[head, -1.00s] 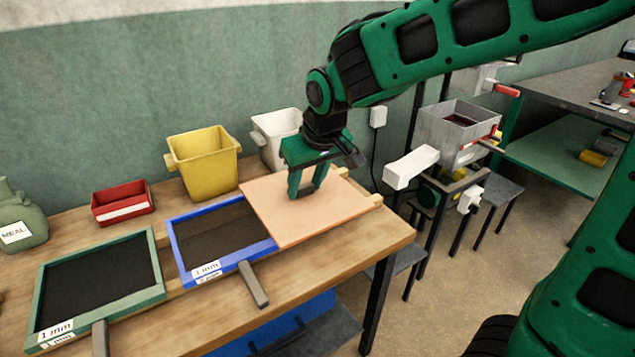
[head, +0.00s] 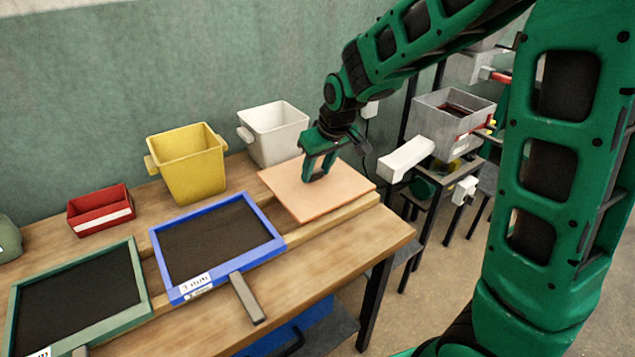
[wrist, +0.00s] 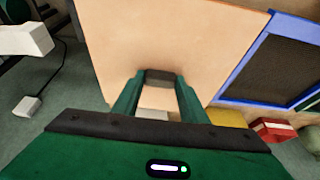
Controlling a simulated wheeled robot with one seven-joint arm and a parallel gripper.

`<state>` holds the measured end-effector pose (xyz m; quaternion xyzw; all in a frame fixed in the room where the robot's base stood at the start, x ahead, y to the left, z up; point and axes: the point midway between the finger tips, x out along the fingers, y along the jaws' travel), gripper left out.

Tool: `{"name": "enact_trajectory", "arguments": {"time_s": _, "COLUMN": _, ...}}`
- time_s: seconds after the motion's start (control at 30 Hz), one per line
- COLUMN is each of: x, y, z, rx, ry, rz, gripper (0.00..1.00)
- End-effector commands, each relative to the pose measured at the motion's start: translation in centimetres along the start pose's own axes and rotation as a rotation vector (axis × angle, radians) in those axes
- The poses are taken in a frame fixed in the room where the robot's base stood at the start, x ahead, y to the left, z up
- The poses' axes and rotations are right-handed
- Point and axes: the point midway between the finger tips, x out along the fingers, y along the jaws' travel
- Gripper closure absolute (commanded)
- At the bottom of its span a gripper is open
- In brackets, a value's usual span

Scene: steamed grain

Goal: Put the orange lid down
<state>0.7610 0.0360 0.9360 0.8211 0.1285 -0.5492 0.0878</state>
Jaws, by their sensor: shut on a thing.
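The orange lid (head: 338,196) is a flat, pale orange square board with a handle at its middle. It is level over the right end of the wooden table, right of the blue-framed sieve (head: 160,250). I cannot tell whether it rests on the table rails or hovers just above. My gripper (head: 317,176) points down and is shut on the lid's handle; the fingers hide most of the handle. In the wrist view the lid (wrist: 190,45) fills the middle, with my gripper's fingers (wrist: 160,92) in front of it.
A white bin (head: 275,140) and a yellow bin (head: 190,170) stand behind, with a red tray (head: 100,212) to the left. A green-framed sieve (head: 140,275) is at the front left. A metal hopper machine (head: 440,125) with a white chute (head: 405,158) stands right of the table.

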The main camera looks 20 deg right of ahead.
Motion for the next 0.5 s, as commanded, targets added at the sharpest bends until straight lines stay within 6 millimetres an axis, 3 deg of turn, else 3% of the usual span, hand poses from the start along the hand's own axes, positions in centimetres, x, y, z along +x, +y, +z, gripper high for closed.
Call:
{"name": "enact_trajectory", "arguments": {"time_s": 0.17, "x": 1.0, "y": 1.3, "z": -0.2, "rx": -0.001, "ry": 0.001, "rz": 0.0, "gripper": 0.98}}
{"name": "enact_trajectory", "arguments": {"time_s": 0.5, "x": 4.4, "y": 1.4, "z": 1.2, "rx": -0.001, "ry": -0.001, "rz": 0.0, "gripper": 0.98}}
